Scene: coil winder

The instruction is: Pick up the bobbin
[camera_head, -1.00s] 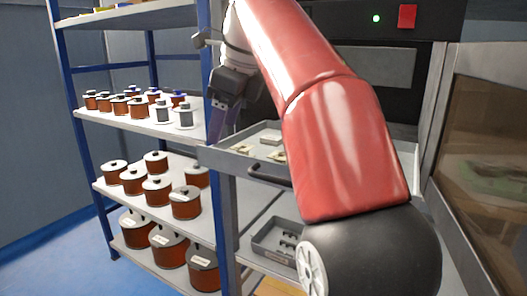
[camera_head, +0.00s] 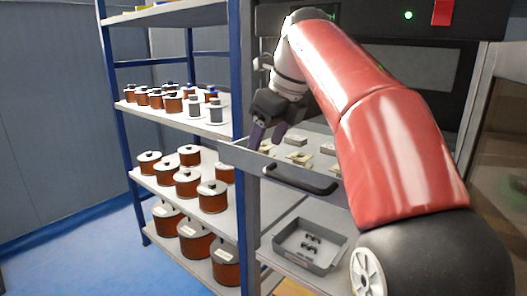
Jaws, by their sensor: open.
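My gripper (camera_head: 268,135) points down at the left front part of an open drawer (camera_head: 270,168). Its two dark purple fingers are apart, with nothing seen between them. Several small cream and grey pieces lie in the drawer; one cream piece (camera_head: 300,160) is right of the fingers, and another (camera_head: 267,147) is close by the fingertips. These may be bobbins, but they are too small to tell. Whether a finger touches one is unclear. Copper-coloured wound spools (camera_head: 213,197) stand on the shelves at left. My red arm hides the drawer's right side.
A blue-framed shelf rack (camera_head: 240,90) stands left of the drawer, its post close to my gripper. A grey tray (camera_head: 325,262) with small dark parts sits below the drawer. The drawer's dark handle (camera_head: 300,182) sticks out in front. Blue floor (camera_head: 80,255) is clear at left.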

